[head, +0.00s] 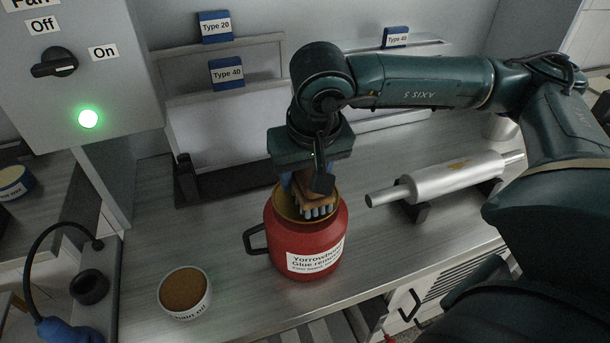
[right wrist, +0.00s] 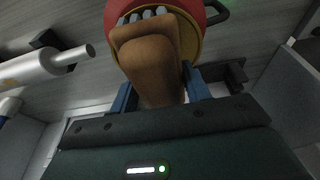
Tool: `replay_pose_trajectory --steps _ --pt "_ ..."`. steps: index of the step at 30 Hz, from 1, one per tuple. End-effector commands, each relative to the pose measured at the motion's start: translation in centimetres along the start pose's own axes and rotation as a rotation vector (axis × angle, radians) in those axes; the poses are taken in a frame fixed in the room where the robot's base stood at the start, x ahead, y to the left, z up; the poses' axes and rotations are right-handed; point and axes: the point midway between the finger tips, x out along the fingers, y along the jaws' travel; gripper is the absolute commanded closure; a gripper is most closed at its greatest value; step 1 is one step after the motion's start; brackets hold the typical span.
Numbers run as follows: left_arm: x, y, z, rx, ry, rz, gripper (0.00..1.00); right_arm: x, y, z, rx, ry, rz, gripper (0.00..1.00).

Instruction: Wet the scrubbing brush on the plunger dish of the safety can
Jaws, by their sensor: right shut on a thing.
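The scrubbing brush (right wrist: 152,65) has a brown wooden body and pale grey bristles. My right gripper (right wrist: 155,95) is shut on its wooden body, with blue fingers on either side. The red safety can (head: 305,240) stands upright on the bench with a black handle on its left and a white glue remover label. Its brass-coloured plunger dish (head: 283,203) is on top. In the head view the brush (head: 315,201) is over the dish, bristles down; I cannot tell whether they touch it. The right gripper (head: 305,185) is directly above the can. My left gripper is not in view.
A white tub with brown contents (head: 184,290) stands left of the can. A metal roller (head: 455,180) rests on black supports to the right. A panel with a knob (head: 54,63) and lit green lamp is at upper left. Shelves with blue type labels stand behind.

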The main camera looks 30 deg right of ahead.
Motion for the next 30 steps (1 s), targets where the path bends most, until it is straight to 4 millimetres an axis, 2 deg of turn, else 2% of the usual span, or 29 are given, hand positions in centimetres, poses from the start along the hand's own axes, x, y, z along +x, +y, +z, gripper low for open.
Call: replay_pose_trajectory --steps 15,30 --pt "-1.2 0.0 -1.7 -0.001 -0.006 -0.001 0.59 -4.2 0.0 -1.2 0.000 0.002 -0.001 0.71" --pt "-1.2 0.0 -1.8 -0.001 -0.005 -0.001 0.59 -4.5 0.0 -1.3 0.001 0.002 0.000 0.71"
